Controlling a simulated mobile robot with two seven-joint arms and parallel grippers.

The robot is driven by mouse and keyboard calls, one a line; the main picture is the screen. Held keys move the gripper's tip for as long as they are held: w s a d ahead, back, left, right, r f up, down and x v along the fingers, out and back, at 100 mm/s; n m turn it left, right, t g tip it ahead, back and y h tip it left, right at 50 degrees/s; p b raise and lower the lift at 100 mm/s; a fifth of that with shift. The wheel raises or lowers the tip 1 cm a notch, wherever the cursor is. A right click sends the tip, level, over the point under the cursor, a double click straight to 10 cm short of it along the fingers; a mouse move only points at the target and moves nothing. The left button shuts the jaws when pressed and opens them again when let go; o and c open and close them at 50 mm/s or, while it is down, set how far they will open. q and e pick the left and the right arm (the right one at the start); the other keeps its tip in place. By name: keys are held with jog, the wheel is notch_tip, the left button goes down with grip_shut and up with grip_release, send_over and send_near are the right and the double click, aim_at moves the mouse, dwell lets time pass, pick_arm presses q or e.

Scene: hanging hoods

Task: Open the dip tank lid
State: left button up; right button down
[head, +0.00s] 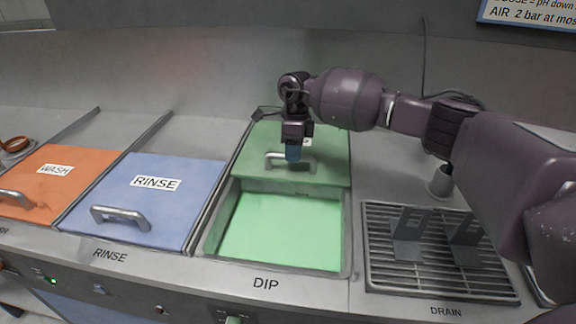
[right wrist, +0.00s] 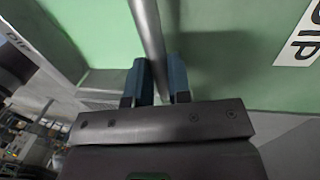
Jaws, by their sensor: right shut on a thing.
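The green dip tank lid (head: 332,152) is slid back, toward the rear wall, and lies behind the tank opening. The dip tank (head: 280,228) is uncovered in front of it, with bright green liquid showing. My right gripper (head: 293,154) points down over the lid and is shut on its grey bar handle (head: 273,160). In the right wrist view, the handle (right wrist: 148,30) runs between the two blue fingertips (right wrist: 160,82), and part of the DIP label shows on the lid. The gripper hides the middle of the handle in the head view. My left gripper is not in view.
A blue RINSE lid (head: 150,190) and an orange WASH lid (head: 62,185) lie closed to the left, each with a handle. A slotted drain rack (head: 435,275) with upright grey holders stands to the right, under my right arm. A sign (head: 530,12) hangs above.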

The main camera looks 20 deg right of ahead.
jog(key=shift+w+d, duration=0.25)
jog(key=shift+w, duration=0.1)
jog(key=c, duration=1.1)
grip_release()
jog(key=shift+o, duration=0.2)
jog(key=shift+r, duration=0.1)
notch_tip(320, 180, up, 10)
jog(key=w+d, duration=0.1)
jog(key=shift+w+r, duration=0.2)
jog(key=shift+w, duration=0.2)
